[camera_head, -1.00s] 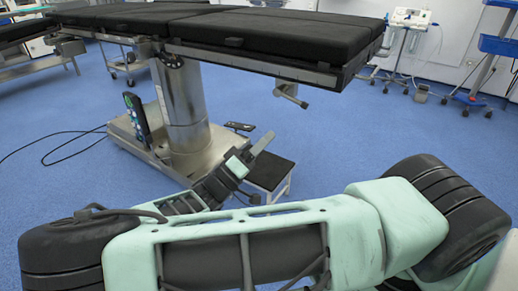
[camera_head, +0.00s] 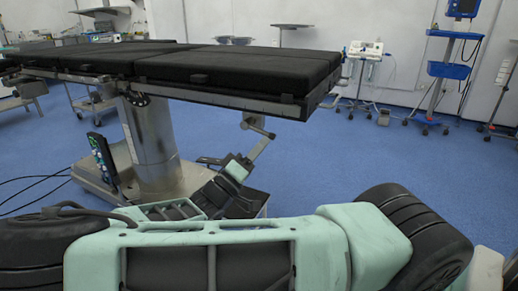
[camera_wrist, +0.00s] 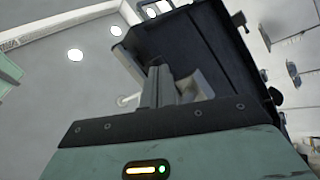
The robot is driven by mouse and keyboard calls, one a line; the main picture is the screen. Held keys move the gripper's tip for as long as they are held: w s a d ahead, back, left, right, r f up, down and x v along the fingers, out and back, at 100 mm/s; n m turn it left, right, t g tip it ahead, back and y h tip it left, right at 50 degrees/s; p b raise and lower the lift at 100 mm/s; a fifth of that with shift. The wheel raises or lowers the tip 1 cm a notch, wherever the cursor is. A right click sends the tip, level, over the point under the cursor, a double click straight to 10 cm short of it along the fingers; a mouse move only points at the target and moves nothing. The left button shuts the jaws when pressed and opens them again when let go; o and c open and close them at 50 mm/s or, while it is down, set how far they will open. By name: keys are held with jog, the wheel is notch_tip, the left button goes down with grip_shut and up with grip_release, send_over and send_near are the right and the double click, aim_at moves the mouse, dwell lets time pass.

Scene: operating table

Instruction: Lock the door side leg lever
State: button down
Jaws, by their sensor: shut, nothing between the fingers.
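The silver leg lever (camera_head: 257,126) hangs below the near right end of the black operating table (camera_head: 240,64) in the head view. My gripper (camera_head: 265,143) reaches up from the lower left, with its tip just below the lever's handle. In the wrist view, my gripper (camera_wrist: 158,85) is shut and empty, its fingers pointing up toward the dark underside of the table (camera_wrist: 190,45). A pale grey piece shows right beside the fingers. I cannot tell whether it is the lever or whether the fingers touch it.
The steel table column (camera_head: 150,145) stands on its base left of my arm, with a hand control (camera_head: 102,158) beside it. A blue equipment stand (camera_head: 447,72) and a small monitor cart (camera_head: 366,52) are at the back right. The blue floor right of the table is clear.

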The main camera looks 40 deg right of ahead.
jog(key=n+t+p, duration=0.1)
jog(key=p, duration=0.1)
jog(key=r+n+t+p, duration=0.1)
jog(key=n+p, duration=0.1)
jog(key=n+t+p, duration=0.1)
jog(key=p, duration=0.1)
jog(key=shift+s+d+r+n, duration=0.1)
jog(key=shift+s+r+n, duration=0.2)
jog(key=shift+r, duration=0.05)
jog(key=shift+f, duration=0.15)
jog(key=v, duration=1.4)
jog(key=shift+f+t+h+b, duration=0.25)
jog(key=shift+t+h+b, duration=0.05)
jog(key=shift+t, duration=0.1)
